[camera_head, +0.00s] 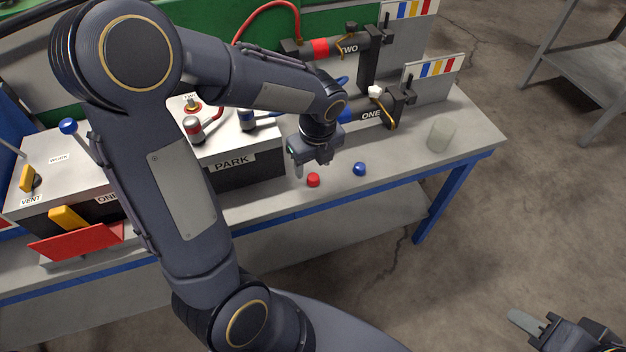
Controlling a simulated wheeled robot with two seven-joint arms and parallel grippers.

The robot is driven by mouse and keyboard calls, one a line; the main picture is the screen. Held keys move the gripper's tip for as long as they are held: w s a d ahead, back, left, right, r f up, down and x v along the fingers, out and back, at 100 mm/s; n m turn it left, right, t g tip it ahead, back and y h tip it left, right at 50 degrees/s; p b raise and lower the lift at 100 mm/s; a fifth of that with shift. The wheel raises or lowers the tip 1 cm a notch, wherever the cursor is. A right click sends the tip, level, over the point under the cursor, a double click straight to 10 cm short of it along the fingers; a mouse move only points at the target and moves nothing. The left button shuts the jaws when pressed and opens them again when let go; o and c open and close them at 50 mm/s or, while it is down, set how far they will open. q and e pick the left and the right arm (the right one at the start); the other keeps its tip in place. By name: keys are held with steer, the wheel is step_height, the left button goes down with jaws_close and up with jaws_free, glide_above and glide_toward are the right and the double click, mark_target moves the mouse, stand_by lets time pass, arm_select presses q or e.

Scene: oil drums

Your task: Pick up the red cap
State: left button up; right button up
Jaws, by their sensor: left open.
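The red cap (313,180) is a small red piece on the grey bench top, near its front edge. My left gripper (312,170) is right by it, fingers pointing down, just above and partly to the left of the cap. It is open, and nothing shows between its fingers. I cannot tell whether a finger touches the cap. My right gripper (525,322) is at the bottom right corner, over the floor, away from the bench. Only part of it shows, and its opening is unclear.
A blue cap (359,169) lies just right of the red cap. A pale cylinder (439,135) stands near the bench's right end. The PARK box (240,178) is at left. The black cylinder labelled ONE (370,115) is behind. The bench top between the blue cap and pale cylinder is clear.

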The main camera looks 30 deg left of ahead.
mark_target(313, 177)
arm_select(q)
step_height(313, 177, down, 5)
steer(key=shift+w+r+b, duration=0.1)
steer(key=shift+w+b, duration=0.05)
steer(key=shift+b, duration=0.35)
steer(key=c, duration=1)
steer(key=shift+r, duration=0.15)
